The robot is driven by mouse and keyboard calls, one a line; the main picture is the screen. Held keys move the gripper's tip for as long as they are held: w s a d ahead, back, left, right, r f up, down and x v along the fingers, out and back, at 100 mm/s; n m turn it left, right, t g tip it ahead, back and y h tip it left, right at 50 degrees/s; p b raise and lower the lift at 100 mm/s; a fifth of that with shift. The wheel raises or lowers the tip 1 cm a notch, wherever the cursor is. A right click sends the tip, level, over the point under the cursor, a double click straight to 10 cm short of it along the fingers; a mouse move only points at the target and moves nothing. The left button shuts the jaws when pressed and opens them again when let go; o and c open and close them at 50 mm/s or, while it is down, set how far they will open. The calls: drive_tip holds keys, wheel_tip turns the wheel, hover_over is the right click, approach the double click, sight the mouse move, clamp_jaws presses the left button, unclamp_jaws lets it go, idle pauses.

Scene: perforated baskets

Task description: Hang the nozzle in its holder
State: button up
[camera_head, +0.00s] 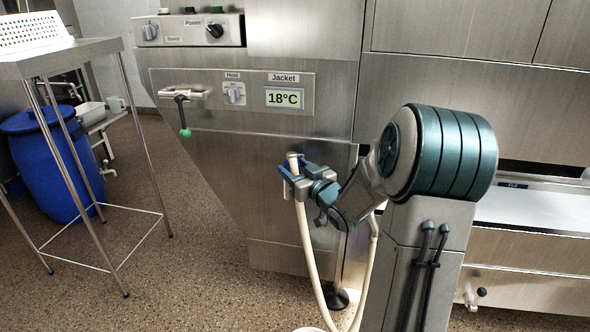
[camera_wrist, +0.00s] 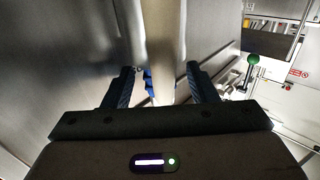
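The cream nozzle (camera_head: 292,162) stands nearly upright in front of the steel machine, at the top of a pale hose (camera_head: 308,240) that loops down toward the floor. My gripper (camera_head: 292,184) is around it, with a blue finger on each side. In the wrist view, the pale tube (camera_wrist: 166,40) runs down between the fingers of my gripper (camera_wrist: 160,80), which look open with gaps beside the tube. A small blue piece shows just behind it there. I cannot pick out the holder with certainty; it may be hidden by my gripper.
The machine panel has a lever with a green knob (camera_head: 185,132) and a Jacket display (camera_head: 284,98) reading 18°C. A steel table (camera_head: 75,48) and a blue barrel (camera_head: 50,170) stand at left. Open floor lies between the table and the machine.

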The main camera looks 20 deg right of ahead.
drive_tip(key=s+d+p, duration=0.3)
drive_tip(key=s+p, duration=0.1)
drive_tip(key=s, duration=1)
drive_tip(key=a+r+m+g+h+p, duration=0.1)
drive_tip(key=a+r+g+h+p, duration=0.2)
drive_tip(key=r+p, duration=0.6)
drive_tip(key=a+r+m+g+h+p, duration=0.1)
drive_tip(key=r+g+h+p, duration=0.25)
drive_tip(key=r+p, duration=0.5)
drive_tip(key=s+a+r+g+y+p, duration=0.3)
drive_tip(key=s+a+r+g+p, duration=0.5)
drive_tip(key=s+a+r+p, duration=0.4)
drive_tip(key=s+r+p, duration=0.3)
drive_tip(key=s, duration=0.2)
drive_tip(key=shift+s+a, duration=0.15)
drive_tip(key=shift+s, duration=0.15)
drive_tip(key=shift+g, duration=0.25)
